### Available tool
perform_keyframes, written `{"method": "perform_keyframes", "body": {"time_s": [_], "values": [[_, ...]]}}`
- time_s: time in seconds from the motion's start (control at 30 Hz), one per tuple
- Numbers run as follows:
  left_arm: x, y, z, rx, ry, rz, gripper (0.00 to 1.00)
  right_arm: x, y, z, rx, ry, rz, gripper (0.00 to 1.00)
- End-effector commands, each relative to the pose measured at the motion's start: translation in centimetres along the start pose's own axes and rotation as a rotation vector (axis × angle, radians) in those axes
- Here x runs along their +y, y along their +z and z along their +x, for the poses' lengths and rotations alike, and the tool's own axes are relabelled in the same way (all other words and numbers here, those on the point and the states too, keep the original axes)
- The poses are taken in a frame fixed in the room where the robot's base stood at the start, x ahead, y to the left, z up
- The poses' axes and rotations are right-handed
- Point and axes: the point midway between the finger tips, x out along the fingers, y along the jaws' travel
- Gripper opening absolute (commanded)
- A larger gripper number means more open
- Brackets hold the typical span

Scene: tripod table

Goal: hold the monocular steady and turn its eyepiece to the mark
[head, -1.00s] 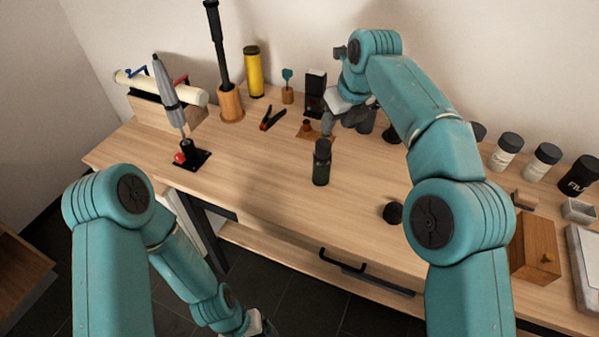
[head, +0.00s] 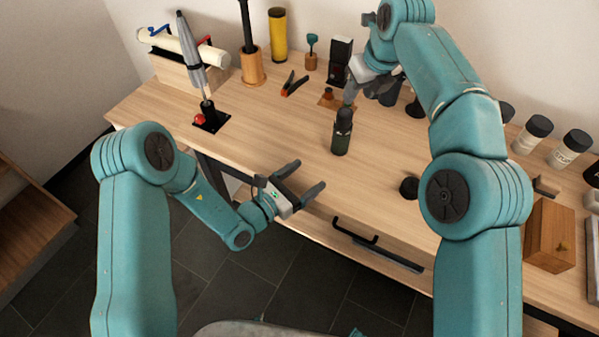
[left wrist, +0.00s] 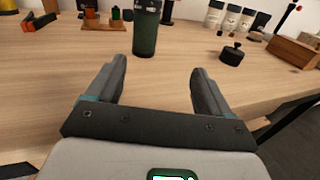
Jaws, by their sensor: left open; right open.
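The monocular (head: 341,135) is a dark green cylinder with a black upper part, standing upright on the wooden table. In the left wrist view the monocular (left wrist: 146,30) stands beyond the fingers, its top cut off by the frame. My left gripper (head: 307,181) is open and empty at the table's front edge, short of the monocular. Its spread fingers (left wrist: 160,82) show in the left wrist view. My right gripper (head: 368,92) is open, above the table behind and to the right of the monocular, partly hidden by its own arm. The mark cannot be made out.
A black round knob-like piece (head: 409,187) lies right of the monocular. Pliers (head: 294,83), a yellow cylinder (head: 278,35) and a stand with a grey umbrella-like item (head: 195,58) are at the back left. A drawer handle (head: 355,231) juts from the front.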

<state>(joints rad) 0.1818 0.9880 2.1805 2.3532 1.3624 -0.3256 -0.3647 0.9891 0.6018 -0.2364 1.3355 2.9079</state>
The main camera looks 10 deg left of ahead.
Motion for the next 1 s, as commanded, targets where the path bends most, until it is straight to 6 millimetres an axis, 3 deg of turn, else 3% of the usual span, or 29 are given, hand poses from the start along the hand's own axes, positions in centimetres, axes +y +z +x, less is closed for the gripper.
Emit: {"method": "perform_keyframes", "body": {"time_s": [0.1, 0.27, 0.8, 1.0], "values": [[1.3, 0.3, 0.2, -0.018, 0.068, -0.018, 0.81, 0.0, 0.0, 0.1, 0.001, 0.000, 0.000, 0.43], [1.7, 0.3, 1.8, -0.023, 0.081, -0.021, 0.81, 0.0, 0.0, 0.0, 0.001, 0.000, 0.000, 0.43], [2.5, 0.5, 13.1, -0.022, 0.079, -0.021, 0.81, 0.0, 0.0, 0.0, 0.001, 0.000, 0.000, 0.43], [2.8, 0.5, 15.6, -0.020, 0.081, -0.022, 0.81, 0.0, 0.0, 0.0, 0.001, 0.000, 0.000, 0.43]]}}
